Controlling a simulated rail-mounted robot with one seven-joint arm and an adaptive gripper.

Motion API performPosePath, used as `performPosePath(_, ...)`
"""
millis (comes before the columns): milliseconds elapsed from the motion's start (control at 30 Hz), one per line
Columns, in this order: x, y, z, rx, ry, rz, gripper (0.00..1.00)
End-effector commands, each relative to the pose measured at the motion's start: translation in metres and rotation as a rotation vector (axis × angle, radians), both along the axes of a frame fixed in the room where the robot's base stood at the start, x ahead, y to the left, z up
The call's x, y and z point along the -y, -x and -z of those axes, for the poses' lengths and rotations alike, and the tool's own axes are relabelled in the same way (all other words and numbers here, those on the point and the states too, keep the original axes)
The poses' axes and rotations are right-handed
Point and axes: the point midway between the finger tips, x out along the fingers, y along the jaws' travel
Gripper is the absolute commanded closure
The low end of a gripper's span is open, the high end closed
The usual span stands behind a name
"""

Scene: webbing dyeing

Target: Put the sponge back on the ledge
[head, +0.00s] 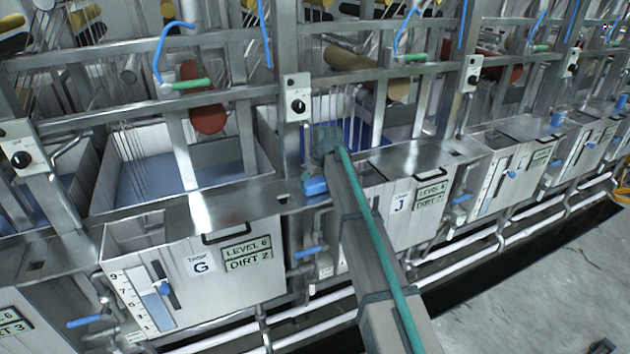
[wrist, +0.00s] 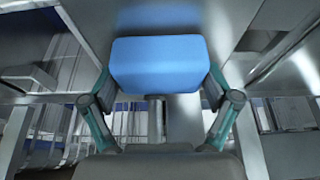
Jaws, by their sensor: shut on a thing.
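The blue sponge (wrist: 160,65) is between the two fingers of my gripper (wrist: 160,92) in the wrist view, and the fingers are shut on its sides. In the head view the sponge (head: 315,186) shows at the end of my arm, over the steel ledge (head: 262,203) between tank G and tank J. I cannot tell whether it touches the ledge or hangs a little above it. My arm hides part of the ledge and of the tank front behind it.
Upright steel posts and a switch box (head: 298,104) stand close behind the sponge. Tank G (head: 195,270), with a lidded front and blue liquid behind, is at left. Tank J (head: 415,205) is at right. Similar blue pieces (head: 558,118) sit on ledges farther right.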

Motion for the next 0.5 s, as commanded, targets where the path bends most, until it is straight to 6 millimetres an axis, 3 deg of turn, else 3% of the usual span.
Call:
performPosePath(267,0.0001,-0.0001,0.0035,0.0,0.0,0.0,0.45)
performPosePath(300,0.0001,-0.0001,0.0032,0.0,0.0,0.0,0.09)
performPosePath(367,-0.0001,-0.0001,0.0029,0.0,0.0,0.0,0.0)
performPosePath(500,0.0001,-0.0001,0.0028,0.0,0.0,0.0,0.0)
